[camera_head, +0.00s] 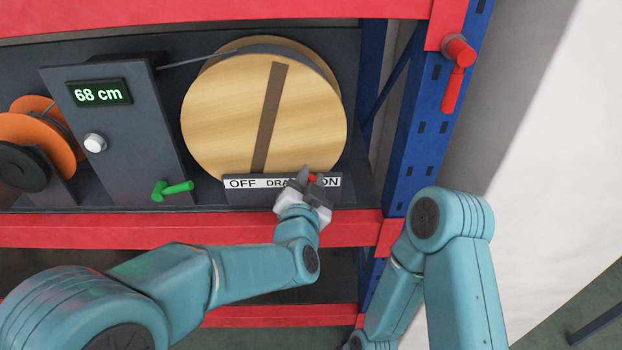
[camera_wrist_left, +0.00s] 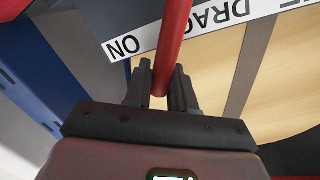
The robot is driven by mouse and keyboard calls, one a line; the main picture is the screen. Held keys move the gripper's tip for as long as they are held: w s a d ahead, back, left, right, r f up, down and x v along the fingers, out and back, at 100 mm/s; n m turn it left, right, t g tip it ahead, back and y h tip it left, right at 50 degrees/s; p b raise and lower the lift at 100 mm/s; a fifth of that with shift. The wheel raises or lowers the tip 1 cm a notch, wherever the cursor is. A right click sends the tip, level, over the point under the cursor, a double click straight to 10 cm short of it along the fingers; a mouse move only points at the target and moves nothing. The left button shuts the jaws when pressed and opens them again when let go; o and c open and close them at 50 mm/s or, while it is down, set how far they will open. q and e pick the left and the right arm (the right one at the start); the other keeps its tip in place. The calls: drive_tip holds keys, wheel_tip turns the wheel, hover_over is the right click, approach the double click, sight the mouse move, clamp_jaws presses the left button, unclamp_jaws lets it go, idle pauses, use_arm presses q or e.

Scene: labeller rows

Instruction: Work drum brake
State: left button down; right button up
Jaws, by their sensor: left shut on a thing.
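A large pale wooden drum (camera_head: 225,115) with a dark brown stripe stands on the shelf. In front of its base is a white label strip (camera_head: 243,183) reading OFF, DRAG and ON, left to right, partly covered by my gripper. My left gripper (camera_head: 308,183) is shut on a red brake lever (camera_wrist_left: 175,30) at the strip, near the ON end. In the left wrist view the lever passes between the two dark fingers of the left gripper (camera_wrist_left: 161,78), and ON shows beside it. My right arm shows, but its gripper is out of view.
An orange reel (camera_head: 40,130) stands farther left. A red handle (camera_head: 457,72) is on the blue upright (camera_head: 425,120) at right.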

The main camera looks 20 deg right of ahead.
use_arm(q)
drive_tip(key=c, duration=1.1)
unclamp_jaws()
drive_tip(key=shift+s+r, duration=0.1)
drive_tip(key=shift+s, duration=0.05)
drive_tip(key=shift+s+a, duration=0.2)
drive_tip(key=shift+s, duration=0.05)
drive_tip(key=b+v, duration=0.4)
drive_tip(key=v, duration=1.1)
drive_tip(key=shift+s, duration=0.35)
drive_tip(key=shift+a, duration=0.15)
